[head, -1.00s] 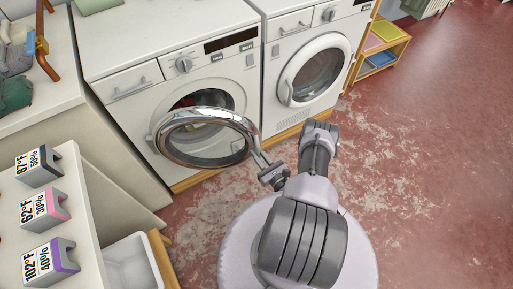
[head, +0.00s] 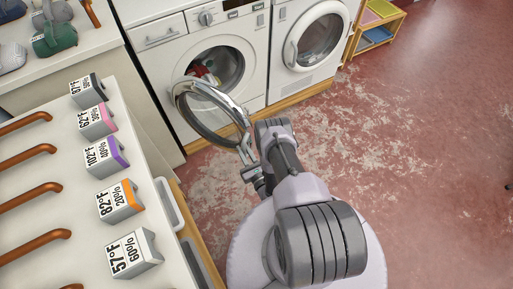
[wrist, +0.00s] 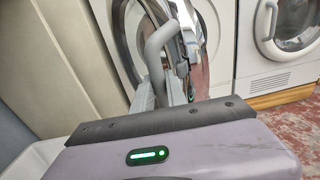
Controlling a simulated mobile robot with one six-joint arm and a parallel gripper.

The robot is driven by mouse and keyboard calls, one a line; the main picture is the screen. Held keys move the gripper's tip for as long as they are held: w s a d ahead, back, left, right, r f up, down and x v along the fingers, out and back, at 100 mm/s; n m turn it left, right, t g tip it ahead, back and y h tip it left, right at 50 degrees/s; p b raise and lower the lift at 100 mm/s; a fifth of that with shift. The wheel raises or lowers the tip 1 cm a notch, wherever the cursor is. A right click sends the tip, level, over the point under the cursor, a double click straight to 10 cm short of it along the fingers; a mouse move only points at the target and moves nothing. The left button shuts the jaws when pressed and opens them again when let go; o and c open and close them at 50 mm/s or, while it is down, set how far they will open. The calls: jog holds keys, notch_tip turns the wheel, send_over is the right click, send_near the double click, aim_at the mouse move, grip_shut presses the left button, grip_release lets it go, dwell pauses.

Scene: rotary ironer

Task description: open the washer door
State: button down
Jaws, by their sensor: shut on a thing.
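The washer (head: 165,58) is the left white machine in the head view. Its round chrome-rimmed door (head: 193,124) stands wide open, swung out from the front toward me. The drum opening (head: 222,68) is uncovered and has some coloured cloth inside. My gripper (head: 246,152) is shut on the door's handle at the free right edge of the ring. In the wrist view the pale curved handle (wrist: 157,45) rises just beyond my gripper, with the chrome door rim beside it. The exact finger contact is partly hidden.
A second white machine (head: 279,60) with a shut round door stands to the right. A counter (head: 75,215) with several labelled blocks and copper-coloured bars lies close on the left. A wooden shelf (head: 378,28) stands at the back. The red floor (head: 420,150) on the right is clear.

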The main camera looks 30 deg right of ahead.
jog(key=shift+a+r, duration=0.1)
jog(key=shift+a, duration=0.3)
jog(key=c, duration=1.3)
grip_release()
jog(key=shift+a, duration=0.1)
jog(key=shift+c, duration=0.2)
